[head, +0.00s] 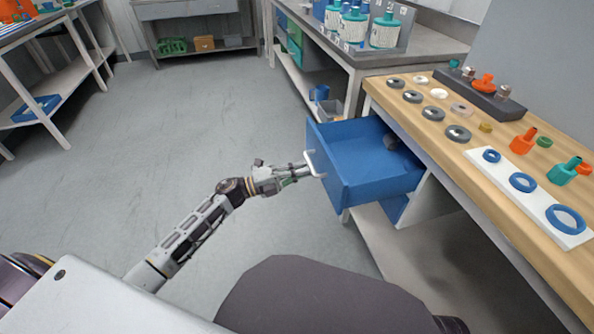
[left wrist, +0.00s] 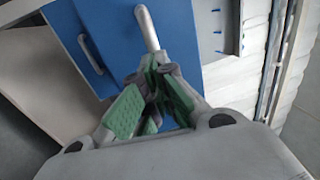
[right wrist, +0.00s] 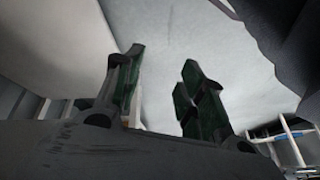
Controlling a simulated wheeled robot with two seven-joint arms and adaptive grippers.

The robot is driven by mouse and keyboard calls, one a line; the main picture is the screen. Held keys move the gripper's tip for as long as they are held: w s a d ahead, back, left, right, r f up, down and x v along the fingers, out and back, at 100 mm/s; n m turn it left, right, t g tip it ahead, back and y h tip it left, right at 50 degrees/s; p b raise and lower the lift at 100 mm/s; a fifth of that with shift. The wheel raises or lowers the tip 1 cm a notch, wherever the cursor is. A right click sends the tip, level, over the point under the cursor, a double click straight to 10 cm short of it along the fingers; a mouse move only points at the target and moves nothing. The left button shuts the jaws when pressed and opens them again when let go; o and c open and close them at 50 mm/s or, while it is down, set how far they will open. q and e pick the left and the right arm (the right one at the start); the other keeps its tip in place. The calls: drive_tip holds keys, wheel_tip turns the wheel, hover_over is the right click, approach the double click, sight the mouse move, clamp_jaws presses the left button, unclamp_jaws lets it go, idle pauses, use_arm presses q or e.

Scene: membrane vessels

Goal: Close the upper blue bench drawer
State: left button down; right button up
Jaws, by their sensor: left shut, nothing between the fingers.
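The upper blue bench drawer (head: 350,190) is pulled far out from under the wooden-topped bench at the right. Its pale handle (head: 315,163) is on the front panel and also shows in the left wrist view (left wrist: 147,28). My left gripper (head: 309,171) is shut and empty at the drawer's front, its fingertips close to the handle. In the left wrist view my left gripper (left wrist: 152,78) has its green-padded fingers together just below the handle; I cannot tell whether they touch it. My right gripper (right wrist: 160,68) is open and empty, apart from the drawer.
A lower blue drawer (head: 395,209) sits further in beneath. The bench top (head: 410,112) holds rings, a white strip (head: 510,183) with blue rings, and orange and teal fittings. A dark object (head: 391,141) lies in the open drawer. The floor (head: 190,120) left of it is clear.

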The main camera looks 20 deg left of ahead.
sight(367, 166)
use_arm(q)
drive_tip(key=x, duration=0.4)
drive_tip(key=f+x, duration=0.1)
drive_tip(key=x, duration=0.3)
drive_tip(key=f+x, duration=0.1)
drive_tip(key=x, duration=0.4)
drive_tip(key=shift+w+d+f, duration=0.15)
drive_tip(key=shift+f, duration=0.05)
drive_tip(key=x, duration=0.3)
drive_tip(key=f+b+x, duration=0.1)
drive_tip(key=x, duration=0.4)
drive_tip(key=shift+w+d+f+b, duration=0.3)
drive_tip(key=shift+d+b, duration=0.05)
drive_tip(key=shift+b, duration=0.05)
drive_tip(key=shift+x, duration=0.85)
use_arm(e)
drive_tip(key=shift+t+y, duration=0.3)
drive_tip(key=shift+t, duration=0.1)
drive_tip(key=f, duration=0.2)
drive_tip(key=a+f, duration=0.1)
drive_tip(key=f, duration=0.1)
drive_tip(key=shift+w+a+f, duration=0.1)
drive_tip(key=shift+a+f, duration=0.05)
drive_tip(key=shift+f, duration=0.2)
use_arm(q)
drive_tip(key=shift+d, duration=0.1)
